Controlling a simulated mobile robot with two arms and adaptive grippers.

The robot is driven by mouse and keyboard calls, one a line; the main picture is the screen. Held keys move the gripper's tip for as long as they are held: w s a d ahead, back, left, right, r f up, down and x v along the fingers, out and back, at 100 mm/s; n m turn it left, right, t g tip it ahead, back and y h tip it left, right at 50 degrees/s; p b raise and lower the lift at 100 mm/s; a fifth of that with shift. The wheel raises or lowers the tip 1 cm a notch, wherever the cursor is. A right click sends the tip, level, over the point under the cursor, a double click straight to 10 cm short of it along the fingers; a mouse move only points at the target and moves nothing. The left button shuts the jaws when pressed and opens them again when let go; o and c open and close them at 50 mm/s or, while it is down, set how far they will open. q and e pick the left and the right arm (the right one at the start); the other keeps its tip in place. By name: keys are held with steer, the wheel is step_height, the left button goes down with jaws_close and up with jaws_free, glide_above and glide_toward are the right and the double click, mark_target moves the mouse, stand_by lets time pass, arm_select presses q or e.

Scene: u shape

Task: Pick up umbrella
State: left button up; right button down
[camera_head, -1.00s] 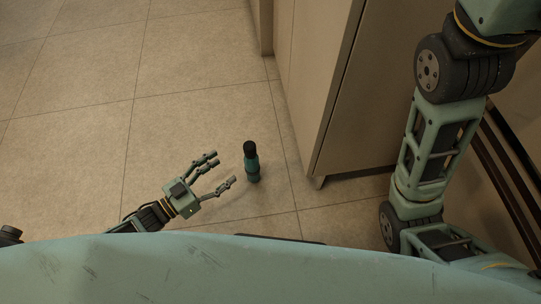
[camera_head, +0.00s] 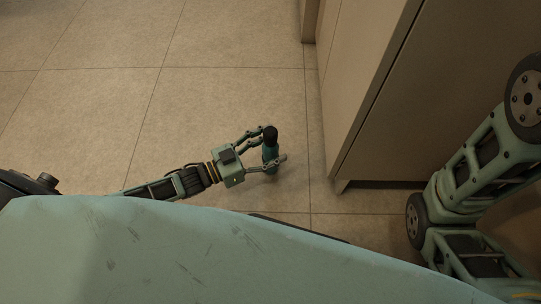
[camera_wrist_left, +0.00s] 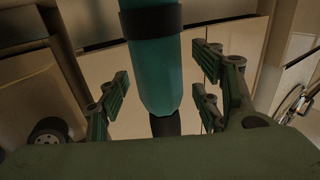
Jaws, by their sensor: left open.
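The umbrella (camera_head: 270,150) is a short teal cylinder with a black top, standing upright on the tiled floor in the head view. My left gripper (camera_head: 271,148) is open around it, with fingers on both sides. In the left wrist view the umbrella (camera_wrist_left: 152,65) shows as a teal shaft with a dark band, between the open fingers of my left gripper (camera_wrist_left: 165,92). Gaps show between the finger pads and the umbrella there. My right gripper is not in view.
A beige cabinet (camera_head: 385,90) stands to the right of the umbrella, with its near corner and a foot close by. The tiled floor (camera_head: 100,110) to the left and behind is clear. A bicycle wheel (camera_wrist_left: 291,103) shows at the right of the left wrist view.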

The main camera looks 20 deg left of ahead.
arm_select(q)
steer(key=c, duration=1.5)
steer(key=shift+r, duration=0.2)
